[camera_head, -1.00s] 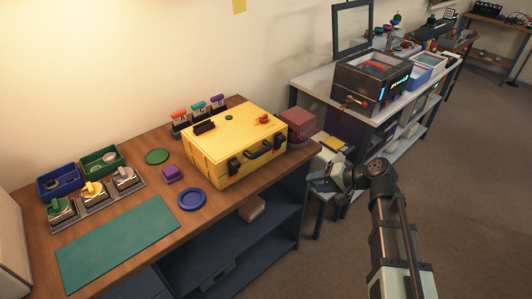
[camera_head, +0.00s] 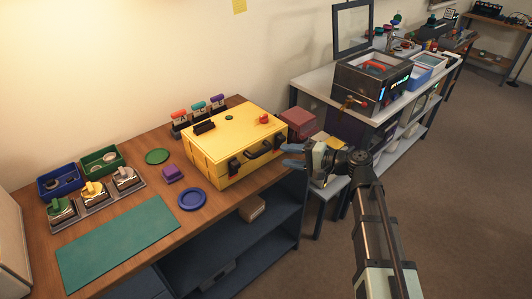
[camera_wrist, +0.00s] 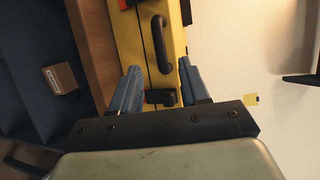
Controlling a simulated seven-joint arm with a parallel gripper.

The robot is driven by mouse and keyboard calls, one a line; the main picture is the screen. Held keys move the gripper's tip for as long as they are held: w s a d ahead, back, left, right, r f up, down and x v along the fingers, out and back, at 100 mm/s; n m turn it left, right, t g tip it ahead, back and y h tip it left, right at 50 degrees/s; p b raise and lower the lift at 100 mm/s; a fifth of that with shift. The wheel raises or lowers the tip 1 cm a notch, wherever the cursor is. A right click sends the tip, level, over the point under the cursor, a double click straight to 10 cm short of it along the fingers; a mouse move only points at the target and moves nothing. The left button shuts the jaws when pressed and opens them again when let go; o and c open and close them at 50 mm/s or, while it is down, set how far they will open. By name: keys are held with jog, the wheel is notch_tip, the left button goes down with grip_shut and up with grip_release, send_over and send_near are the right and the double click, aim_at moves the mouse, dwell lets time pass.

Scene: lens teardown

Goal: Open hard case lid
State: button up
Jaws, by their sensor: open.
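The yellow hard case (camera_head: 230,135) stands shut on the wooden workbench, with its lid down. A dark handle (camera_head: 262,150) and dark latches (camera_head: 234,166) are on its front face; one latch (camera_head: 279,139) is near its right end. My gripper (camera_head: 292,155) is open and empty, just in front of the case's right front corner. In the wrist view the blue fingers (camera_wrist: 158,88) point at the yellow front face (camera_wrist: 130,45). A dark latch (camera_wrist: 161,97) shows between them, and the handle (camera_wrist: 162,42) is beyond. I cannot tell whether a finger touches the case.
A red block (camera_head: 299,122) sits right of the case. A blue round dish (camera_head: 192,199), a purple block (camera_head: 173,174) and a green mat (camera_head: 120,243) lie to the left. A small brown box (camera_wrist: 59,78) is on the shelf below.

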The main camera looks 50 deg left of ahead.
aim_at(264, 152)
jog(key=x, duration=0.8)
jog(key=shift+s+a+f, duration=0.1)
jog(key=shift+a, duration=0.05)
jog(key=shift+c, duration=0.2)
grip_shut()
